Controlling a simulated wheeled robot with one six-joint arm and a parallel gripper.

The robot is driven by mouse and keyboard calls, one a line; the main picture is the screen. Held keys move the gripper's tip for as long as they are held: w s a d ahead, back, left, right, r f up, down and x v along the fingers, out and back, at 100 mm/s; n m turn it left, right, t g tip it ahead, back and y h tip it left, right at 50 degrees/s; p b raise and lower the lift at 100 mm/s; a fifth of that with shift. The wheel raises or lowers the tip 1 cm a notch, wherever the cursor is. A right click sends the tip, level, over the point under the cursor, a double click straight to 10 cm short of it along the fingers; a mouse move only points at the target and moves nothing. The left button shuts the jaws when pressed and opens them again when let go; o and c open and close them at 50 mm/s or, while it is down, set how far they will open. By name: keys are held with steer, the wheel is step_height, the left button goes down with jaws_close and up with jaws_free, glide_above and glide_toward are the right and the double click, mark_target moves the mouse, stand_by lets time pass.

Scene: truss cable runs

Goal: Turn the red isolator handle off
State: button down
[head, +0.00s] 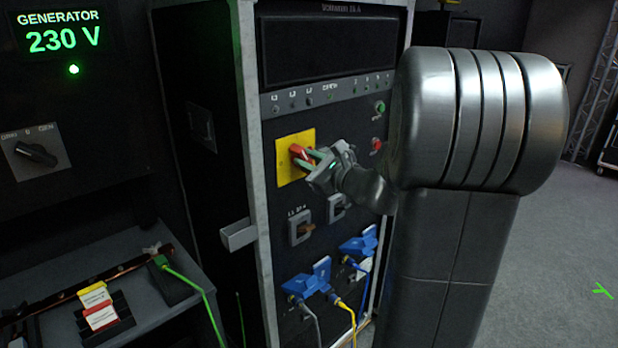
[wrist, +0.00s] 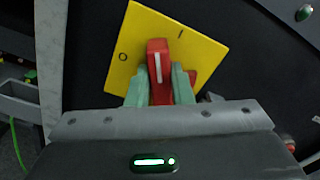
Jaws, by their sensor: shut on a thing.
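The red isolator handle (head: 298,152) sits on a square yellow plate (head: 284,177) on the front of the black rack panel. In the wrist view the red handle (wrist: 157,52) carries a white line, and the yellow plate (wrist: 205,50) shows an O mark to its left and an I mark to its upper right. My gripper (head: 312,158) is at the handle, with one green finger on each side of it. In the wrist view my gripper (wrist: 160,88) is shut on the handle.
Green (head: 380,107) and red (head: 376,144) buttons are to the right. A generator display (head: 62,38) reads 230 V at left. Open floor lies right.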

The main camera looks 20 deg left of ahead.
steer(key=shift+s+a+f+n+b, duration=0.1)
steer(key=shift+f+n+b, duration=0.15)
steer(key=shift+n+b, duration=2.25)
steer(key=shift+s+f+n+b, duration=0.15)
steer(key=shift+n+b, duration=1.35)
steer(key=shift+b, duration=1.9)
steer(key=shift+s+a+f+n+b, duration=0.1)
steer(key=shift+f+n+b, duration=0.2)
steer(key=shift+n+b, duration=2.2)
steer(key=shift+m+b, duration=0.3)
steer(key=shift+b, duration=0.25)
steer(key=c, duration=1.3)
jaws_free()
steer(key=shift+d, duration=0.1)
steer(key=v, duration=1.3)
steer(key=shift+d, duration=0.35)
